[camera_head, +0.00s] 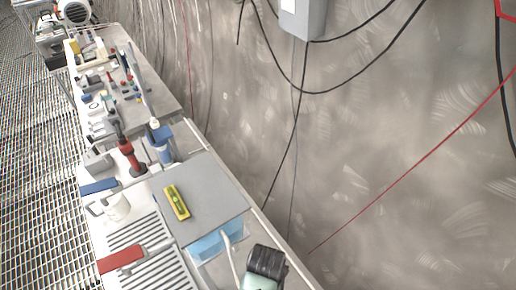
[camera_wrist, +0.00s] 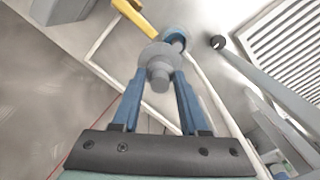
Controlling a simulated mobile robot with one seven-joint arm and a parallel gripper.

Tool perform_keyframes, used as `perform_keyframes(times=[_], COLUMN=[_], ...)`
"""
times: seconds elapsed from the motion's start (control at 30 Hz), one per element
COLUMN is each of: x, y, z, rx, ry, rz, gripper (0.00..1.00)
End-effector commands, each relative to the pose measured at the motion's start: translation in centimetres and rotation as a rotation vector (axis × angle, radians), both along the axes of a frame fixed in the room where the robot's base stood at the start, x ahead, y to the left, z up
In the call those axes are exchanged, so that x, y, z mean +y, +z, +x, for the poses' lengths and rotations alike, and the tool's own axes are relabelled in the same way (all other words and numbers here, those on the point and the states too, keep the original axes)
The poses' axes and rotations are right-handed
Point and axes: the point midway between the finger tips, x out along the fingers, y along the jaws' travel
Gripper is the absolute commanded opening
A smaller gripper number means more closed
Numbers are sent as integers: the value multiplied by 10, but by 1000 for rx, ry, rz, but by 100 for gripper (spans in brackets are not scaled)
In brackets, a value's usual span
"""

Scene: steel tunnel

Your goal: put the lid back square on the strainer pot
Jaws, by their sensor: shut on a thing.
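In the wrist view my gripper (camera_wrist: 159,76) has its two blue fingers shut on the stub of a grey, round, flanged part, which looks like the lid (camera_wrist: 155,55). Just beyond it is a round blue-rimmed thing (camera_wrist: 180,34), perhaps the strainer pot; the lid partly covers it. I cannot tell whether the two touch or whether the lid sits square. In the head view my gripper's dark body (camera_head: 267,262) is at the bottom, right of the draining bench; its fingers and the lid are hidden there.
A yellow level (camera_head: 177,202) lies on a grey board (camera_head: 205,180) over a pale blue tub (camera_head: 207,247). Slats (camera_head: 150,262) lie left; the wall rises right.

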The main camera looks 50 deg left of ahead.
Motion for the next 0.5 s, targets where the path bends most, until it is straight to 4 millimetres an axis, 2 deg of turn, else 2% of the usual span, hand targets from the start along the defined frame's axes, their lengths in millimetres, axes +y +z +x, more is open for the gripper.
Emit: perform_keyframes(times=[0.03,0.17,0.5], x=[5,13,14], y=[4,0,-18], z=[-13,-29,-31], rx=[2,-1,-4], ry=[30,67,72], rz=[-1,0,0], gripper=[0,0,0])
